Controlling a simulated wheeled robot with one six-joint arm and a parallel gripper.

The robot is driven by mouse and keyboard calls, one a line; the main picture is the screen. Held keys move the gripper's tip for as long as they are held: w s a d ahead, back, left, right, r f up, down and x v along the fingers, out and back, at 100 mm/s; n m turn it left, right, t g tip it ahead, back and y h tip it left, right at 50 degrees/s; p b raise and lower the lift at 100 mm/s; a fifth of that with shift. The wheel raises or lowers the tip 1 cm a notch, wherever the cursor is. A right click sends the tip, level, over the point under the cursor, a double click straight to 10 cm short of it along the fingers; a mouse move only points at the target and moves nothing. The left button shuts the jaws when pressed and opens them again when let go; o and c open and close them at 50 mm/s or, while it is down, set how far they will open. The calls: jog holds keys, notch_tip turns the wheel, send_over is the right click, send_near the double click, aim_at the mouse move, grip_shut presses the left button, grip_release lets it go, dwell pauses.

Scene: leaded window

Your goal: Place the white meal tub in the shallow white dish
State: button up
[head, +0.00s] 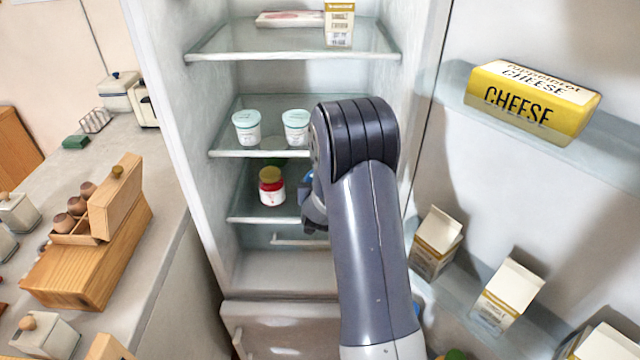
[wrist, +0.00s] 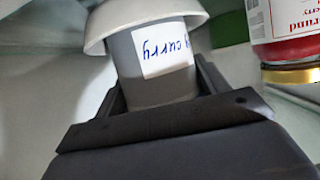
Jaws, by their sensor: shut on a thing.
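The meal tub (wrist: 150,85), grey-white with a white label reading "curry", is between the two fingers of my gripper (wrist: 162,95), which is shut on it. The wrist picture is upside down, so the tub is upright. The shallow white dish (wrist: 98,32) shows at the tub's base, its rim around the base. The tub's bottom is hidden inside the rim; I cannot tell whether it touches the dish. In the head view my arm hides the tub and dish; only part of my gripper (head: 314,215) shows, at the lower fridge shelf.
A red jar with a gold lid (head: 271,186) stands close to the left of my gripper and shows in the wrist view (wrist: 285,32). Two white pots (head: 247,127) stand on the shelf above. The open door holds cartons (head: 436,243) and a cheese box (head: 533,101).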

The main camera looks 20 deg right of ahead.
jog(key=o, duration=1.3)
jog(key=shift+f, duration=0.1)
jog(key=b+v, duration=0.1)
jog(key=v, duration=1.1)
jog(key=shift+r, duration=0.2)
